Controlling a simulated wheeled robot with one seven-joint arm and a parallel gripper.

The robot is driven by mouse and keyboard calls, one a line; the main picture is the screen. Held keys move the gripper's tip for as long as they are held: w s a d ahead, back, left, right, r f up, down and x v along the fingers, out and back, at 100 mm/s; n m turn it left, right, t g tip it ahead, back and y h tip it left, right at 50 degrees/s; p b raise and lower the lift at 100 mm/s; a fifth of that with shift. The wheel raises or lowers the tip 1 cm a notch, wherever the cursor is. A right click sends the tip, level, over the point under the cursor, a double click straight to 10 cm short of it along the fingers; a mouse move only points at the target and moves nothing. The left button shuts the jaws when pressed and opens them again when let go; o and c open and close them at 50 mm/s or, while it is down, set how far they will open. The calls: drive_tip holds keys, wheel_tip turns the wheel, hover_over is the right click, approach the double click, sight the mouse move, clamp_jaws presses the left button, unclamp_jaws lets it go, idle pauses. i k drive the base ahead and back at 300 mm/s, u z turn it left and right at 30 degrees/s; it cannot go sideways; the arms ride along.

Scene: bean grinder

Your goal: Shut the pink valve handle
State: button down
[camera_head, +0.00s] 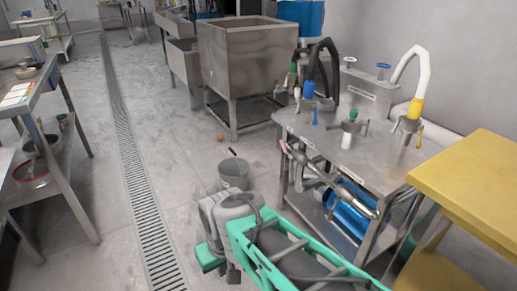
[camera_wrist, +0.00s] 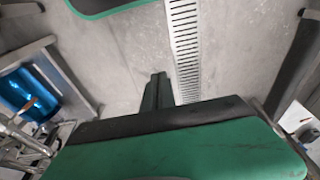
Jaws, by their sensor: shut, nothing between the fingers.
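A small pink handle (camera_head: 284,147) shows in the head view, at the upper left end of a metal pipe assembly (camera_head: 330,182) on the near side of the steel table. It is too small to tell its exact setting. In the wrist view my gripper (camera_wrist: 158,78) is shut and empty, with bare floor beyond its tips. Metal pipework (camera_wrist: 22,140) shows at the lower left of that view, apart from the fingers; I cannot make out the pink handle there. In the head view my green and grey arm is at the bottom centre, left of and nearer than the pipes; its fingertips cannot be made out.
The steel table (camera_head: 345,155) carries hoses and fittings, with a blue cylinder (camera_head: 350,210) below. A yellow table (camera_head: 470,185) stands at right. A grey bucket (camera_head: 234,173) stands on the floor near my arm. A drain grate (camera_head: 135,170) crosses open floor at left.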

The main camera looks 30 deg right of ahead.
sight(283, 146)
drive_tip(key=u, duration=0.45)
drive_tip(key=k, duration=1)
drive_tip(key=z, duration=0.3)
drive_tip(key=i, duration=0.65)
drive_tip(key=z, duration=0.5)
drive_tip(key=i, duration=0.8)
drive_tip(key=u, duration=0.8)
drive_tip(key=i, duration=0.45)
drive_tip(key=u, duration=0.4)
